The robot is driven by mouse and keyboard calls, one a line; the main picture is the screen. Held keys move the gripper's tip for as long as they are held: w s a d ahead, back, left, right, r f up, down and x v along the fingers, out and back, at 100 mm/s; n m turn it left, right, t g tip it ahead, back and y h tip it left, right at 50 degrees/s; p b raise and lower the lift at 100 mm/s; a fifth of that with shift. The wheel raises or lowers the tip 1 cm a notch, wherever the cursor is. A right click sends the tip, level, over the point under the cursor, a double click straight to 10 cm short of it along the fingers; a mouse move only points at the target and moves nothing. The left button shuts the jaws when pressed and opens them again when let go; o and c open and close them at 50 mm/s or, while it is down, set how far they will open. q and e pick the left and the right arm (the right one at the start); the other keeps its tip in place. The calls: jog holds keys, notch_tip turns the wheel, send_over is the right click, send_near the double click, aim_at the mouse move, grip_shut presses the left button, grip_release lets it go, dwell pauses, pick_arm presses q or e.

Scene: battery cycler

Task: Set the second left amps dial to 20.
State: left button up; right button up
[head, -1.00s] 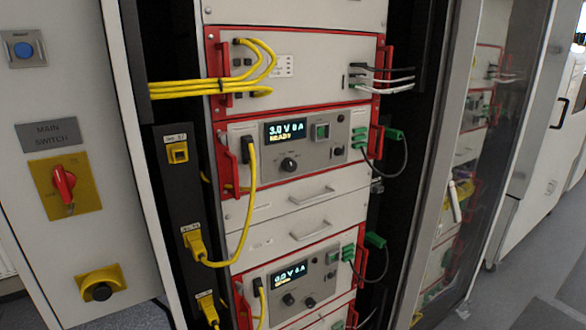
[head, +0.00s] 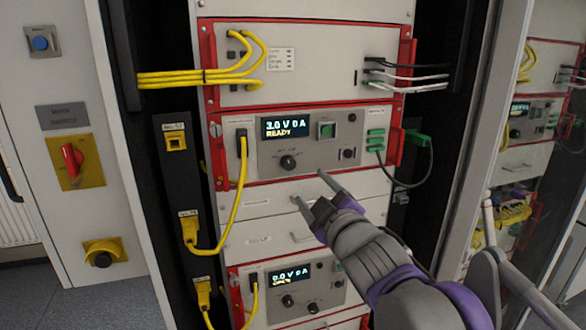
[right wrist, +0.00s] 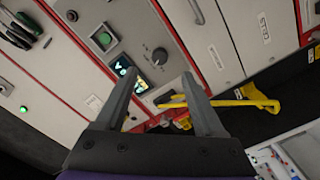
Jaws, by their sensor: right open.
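The upper unit's display (head: 286,127) reads 3.0 V 0 A READY. A black dial (head: 288,162) sits below it, and a smaller black knob (head: 348,152) is further right. My right gripper (head: 308,186) is open and empty, in front of the panel just below the upper unit. In the right wrist view, a black dial (right wrist: 159,55) shows just beyond and between the open fingertips (right wrist: 159,74). My left gripper is not in view.
A yellow cable (head: 240,205) hangs left of the dials, and a green-plugged dark cable (head: 418,138) loops at the right. A drawer panel (head: 265,235) lies between the units. A red main switch (head: 72,160) is on the left cabinet.

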aim_at(290, 165)
jog(key=x, duration=0.3)
jog(key=p+x, duration=0.1)
jog(key=x, duration=0.3)
jog(key=a+x, duration=0.1)
jog(key=x, duration=0.3)
jog(key=shift+r, duration=0.35)
jog(key=shift+s, duration=0.1)
grip_shut()
